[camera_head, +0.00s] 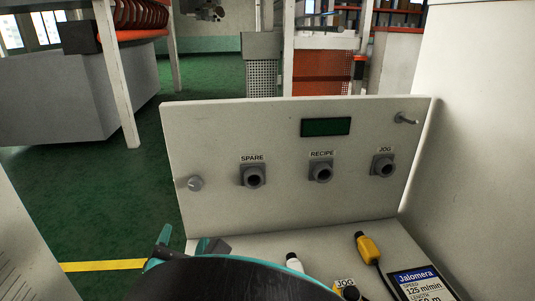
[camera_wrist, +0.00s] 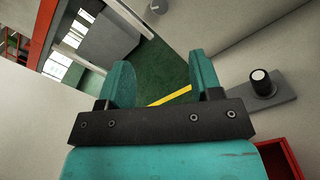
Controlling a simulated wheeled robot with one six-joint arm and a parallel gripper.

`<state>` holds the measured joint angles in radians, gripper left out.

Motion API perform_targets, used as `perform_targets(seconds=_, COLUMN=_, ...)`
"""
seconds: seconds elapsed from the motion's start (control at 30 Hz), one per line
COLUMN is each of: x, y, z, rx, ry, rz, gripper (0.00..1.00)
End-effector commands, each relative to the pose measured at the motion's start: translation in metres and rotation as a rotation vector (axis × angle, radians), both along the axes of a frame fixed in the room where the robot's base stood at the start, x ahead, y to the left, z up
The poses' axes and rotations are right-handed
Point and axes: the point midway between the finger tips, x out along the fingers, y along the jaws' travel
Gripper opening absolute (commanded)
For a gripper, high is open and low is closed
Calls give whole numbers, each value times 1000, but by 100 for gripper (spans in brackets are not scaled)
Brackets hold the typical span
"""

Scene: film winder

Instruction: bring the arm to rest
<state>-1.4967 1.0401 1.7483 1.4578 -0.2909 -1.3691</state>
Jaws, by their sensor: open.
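My gripper (camera_wrist: 163,82) is open and empty in the wrist view, with two teal fingers standing apart on a dark crossbar. Between them show green floor and a yellow floor line. In the head view my gripper (camera_head: 182,245) is low, left of centre, at the panel's lower left corner; my dark arm link hides part of the desk there. The fingers touch nothing that I can see.
An upright panel (camera_head: 290,215) has sockets marked SPARE (camera_head: 253,176), RECIPE (camera_head: 321,172) and JOG (camera_head: 384,165), all looking empty. A yellow plug (camera_head: 368,247) with a dark cable lies on the desk.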

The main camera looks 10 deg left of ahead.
Motion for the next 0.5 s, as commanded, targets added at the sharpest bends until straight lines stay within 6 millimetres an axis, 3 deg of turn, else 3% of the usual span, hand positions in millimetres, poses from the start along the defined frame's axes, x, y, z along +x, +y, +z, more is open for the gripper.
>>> perform_targets(seconds=0.5, x=5, y=-3, z=1, rx=13, ry=17, rz=-12, gripper=59)
